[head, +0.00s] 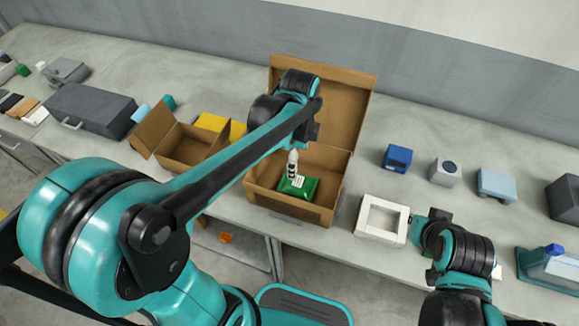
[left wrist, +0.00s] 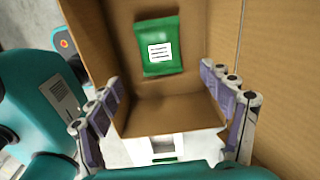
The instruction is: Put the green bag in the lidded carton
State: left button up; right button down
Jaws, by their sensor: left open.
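The green bag (head: 298,185) with a white label lies on the floor inside the lidded carton (head: 287,210), a brown box whose lid (head: 345,85) stands open at the back. The bag also shows in the left wrist view (left wrist: 160,47), flat on the carton floor (left wrist: 180,100). My left gripper (head: 293,165) reaches down over the carton.
A second open brown carton (head: 185,155) stands left of the lidded one, with yellow items (head: 212,122) beside it. A white square frame (head: 381,220) lies to the right. A blue box (head: 397,158), a grey cube (head: 444,172) and a light blue block (head: 495,184) stand further right.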

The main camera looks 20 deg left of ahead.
pick_arm(q)
jog(key=s+a+r+n+t, duration=0.1)
jog(key=s+n+t, duration=0.1)
jog(key=n, duration=0.3)
jog(key=s+a+r+n+t, duration=0.1)
jog(key=s+n, duration=0.3)
jog(key=n, duration=0.1)
jog(key=s+a+r+n+t, duration=0.1)
jog(key=s+a+n+t, duration=0.1)
jog(key=s+n, duration=0.1)
jog(key=shift+s+n+t, duration=0.15)
jog(key=shift+n+t, duration=0.15)
jog(key=shift+n, duration=0.6)
jog(key=n, duration=0.1)
jog(key=s+n+t, duration=0.1)
jog(key=shift+a+f+n, duration=0.15)
jog(key=shift+a+n, duration=0.05)
jog(key=shift+n, duration=0.2)
